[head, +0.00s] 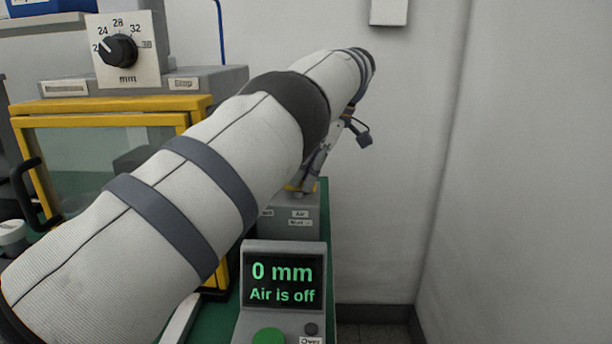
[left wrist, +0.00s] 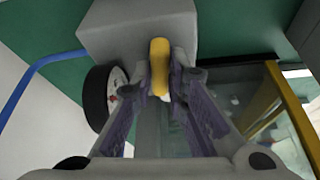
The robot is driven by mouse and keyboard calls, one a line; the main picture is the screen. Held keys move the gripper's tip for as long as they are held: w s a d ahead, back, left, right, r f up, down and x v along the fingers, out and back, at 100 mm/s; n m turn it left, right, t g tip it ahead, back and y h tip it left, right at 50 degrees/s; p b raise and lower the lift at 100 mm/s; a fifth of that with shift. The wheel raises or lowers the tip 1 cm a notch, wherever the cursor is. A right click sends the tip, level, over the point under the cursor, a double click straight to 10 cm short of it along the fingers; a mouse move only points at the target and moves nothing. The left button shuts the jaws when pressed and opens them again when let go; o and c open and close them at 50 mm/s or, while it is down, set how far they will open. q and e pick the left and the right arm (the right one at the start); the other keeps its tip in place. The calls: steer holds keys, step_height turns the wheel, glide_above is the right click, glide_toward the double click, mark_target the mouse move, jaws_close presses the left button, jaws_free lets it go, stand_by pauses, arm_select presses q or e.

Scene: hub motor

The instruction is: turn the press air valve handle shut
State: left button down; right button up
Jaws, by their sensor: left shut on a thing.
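The yellow valve handle (left wrist: 159,68) stands out from a grey valve block (left wrist: 135,28) in the left wrist view. My left gripper (left wrist: 161,86) has its fingers on either side of the handle and is shut on it. In the head view my left arm reaches in from the left, and the left gripper (head: 308,176) is down at the grey valve box (head: 290,222), which bears an "Air" label. Only a sliver of yellow shows there; my arm and gripper hide most of the handle. My right gripper is not in view.
A display (head: 283,283) at the front reads "0 mm" and "Air is off". A yellow-framed glazed guard (head: 110,104) and a dial box (head: 127,50) stand at left. A round gauge (left wrist: 112,92) sits beside the handle. Bare wall (head: 520,170) is at right.

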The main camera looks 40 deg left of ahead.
arm_select(q)
steer(key=c, duration=1.6)
jaws_free()
